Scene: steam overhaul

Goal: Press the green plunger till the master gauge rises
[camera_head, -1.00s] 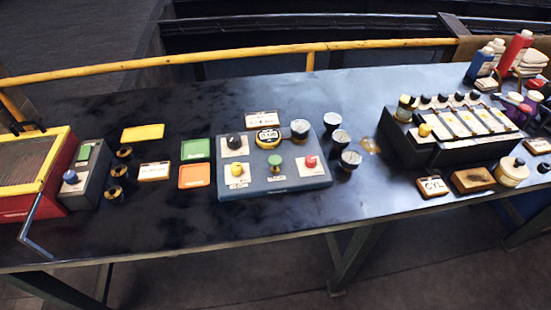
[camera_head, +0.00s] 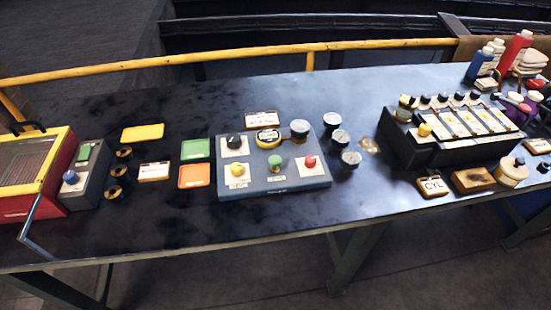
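A grey-blue panel box (camera_head: 290,183) stands on the middle of the dark bench. The green plunger (camera_head: 275,162) sits on its top on a pale plate, between a yellow knob (camera_head: 238,170) and a red knob (camera_head: 309,161). A black knob (camera_head: 234,141) is at the back left of the panel. A round gauge with a yellow rim (camera_head: 268,138) is at the panel's back; its reading is too small to make out. A pale-topped round gauge (camera_head: 300,128) is beside it. Neither of my grippers is in view.
Several round gauges (camera_head: 340,136) stand right of the panel. Orange (camera_head: 194,175) and green (camera_head: 195,149) trays lie left of it. A dark stepped rack (camera_head: 408,142) is at the right, a red box (camera_head: 60,185) at the left. The bench front is clear.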

